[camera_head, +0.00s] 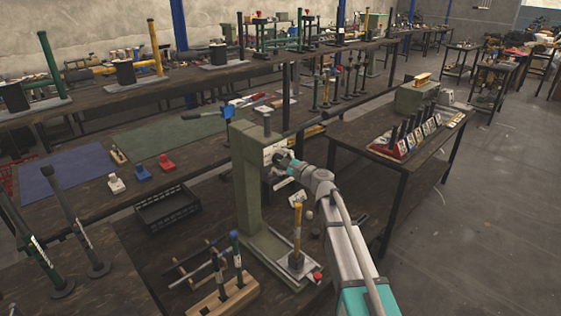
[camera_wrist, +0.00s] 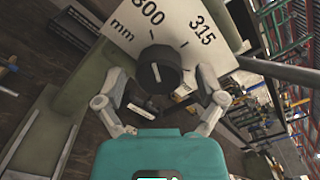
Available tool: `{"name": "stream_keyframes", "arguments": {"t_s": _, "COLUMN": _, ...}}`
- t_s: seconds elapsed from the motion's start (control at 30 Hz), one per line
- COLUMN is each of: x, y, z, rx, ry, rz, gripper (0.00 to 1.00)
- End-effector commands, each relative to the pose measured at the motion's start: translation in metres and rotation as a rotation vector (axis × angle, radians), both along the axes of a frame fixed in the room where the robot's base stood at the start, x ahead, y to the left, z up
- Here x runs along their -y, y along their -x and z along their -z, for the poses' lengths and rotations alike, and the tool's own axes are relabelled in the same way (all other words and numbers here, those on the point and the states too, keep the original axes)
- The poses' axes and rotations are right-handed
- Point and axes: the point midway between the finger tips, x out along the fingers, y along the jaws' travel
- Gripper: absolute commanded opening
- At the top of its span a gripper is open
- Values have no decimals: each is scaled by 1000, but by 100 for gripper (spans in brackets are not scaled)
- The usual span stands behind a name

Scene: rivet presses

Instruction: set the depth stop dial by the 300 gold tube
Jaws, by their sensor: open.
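The depth stop dial is a black knob (camera_wrist: 160,70) on a white scale plate (camera_wrist: 186,20) that reads mm, 300 and 315. A short white mark shows on the knob's face; which number it points at I cannot tell. The plate also shows in the head view on the green press (camera_head: 246,185). My gripper (camera_wrist: 161,108) is open, with one finger to each side below the knob, not closed on it. In the head view my gripper (camera_head: 283,160) is at the press front. A gold tube (camera_head: 297,222) stands upright on the press base; its size is not readable.
A side table (camera_head: 385,175) with a row of cards and dark posts stands right. Open floor (camera_head: 480,220) lies further right.

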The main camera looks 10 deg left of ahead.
Motion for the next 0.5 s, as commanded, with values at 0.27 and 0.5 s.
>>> {"name": "stream_keyframes", "arguments": {"t_s": 0.27, "x": 0, "y": 1, "z": 0, "rx": 0, "ry": 1, "rz": -1, "gripper": 91}}
{"name": "stream_keyframes", "arguments": {"t_s": 0.5, "x": 7, "y": 6, "z": 0, "rx": 0, "ry": 1, "rz": -1, "gripper": 91}}
